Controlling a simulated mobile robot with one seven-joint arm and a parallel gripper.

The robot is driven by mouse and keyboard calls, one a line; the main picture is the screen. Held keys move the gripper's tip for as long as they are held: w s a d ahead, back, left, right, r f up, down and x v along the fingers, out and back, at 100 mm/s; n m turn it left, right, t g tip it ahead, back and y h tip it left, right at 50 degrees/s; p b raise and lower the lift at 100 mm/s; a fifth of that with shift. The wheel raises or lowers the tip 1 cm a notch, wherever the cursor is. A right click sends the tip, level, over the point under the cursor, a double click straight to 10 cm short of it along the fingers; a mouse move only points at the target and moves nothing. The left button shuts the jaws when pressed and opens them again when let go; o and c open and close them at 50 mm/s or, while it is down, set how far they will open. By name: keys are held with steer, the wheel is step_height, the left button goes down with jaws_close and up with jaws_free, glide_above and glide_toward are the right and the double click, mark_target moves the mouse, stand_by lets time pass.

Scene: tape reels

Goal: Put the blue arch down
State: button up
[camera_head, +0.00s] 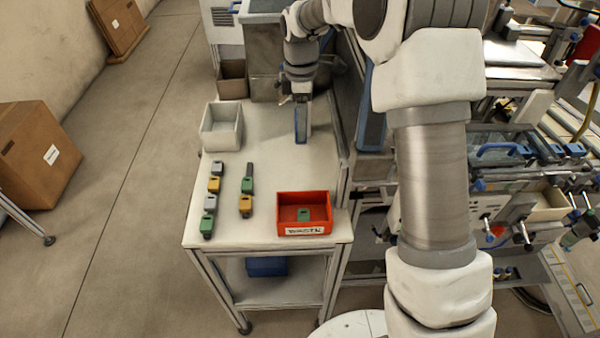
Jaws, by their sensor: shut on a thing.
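My gripper (301,108) points down over the back part of the white table, right of the white bin. It is shut on a narrow upright blue piece with grey at its edges, which looks like the blue arch (300,132). The fingertips are small and partly hidden, and I cannot tell whether the piece touches the table top.
On the white table (275,170) stand a white bin (221,140) at back left and a red bin (290,228) at front right with a green block (304,214) inside. Two rows of coloured blocks (214,184) line the left half. The middle is clear.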

step_height(320, 180, down, 15)
steer(key=b, duration=0.3)
steer(key=shift+s, duration=0.1)
stand_by(0.4)
steer(key=shift+f+b, duration=0.15)
steer(key=shift+b, duration=0.15)
steer(key=o, duration=1.4)
step_height(320, 180, up, 12)
steer(key=shift+r, duration=0.2)
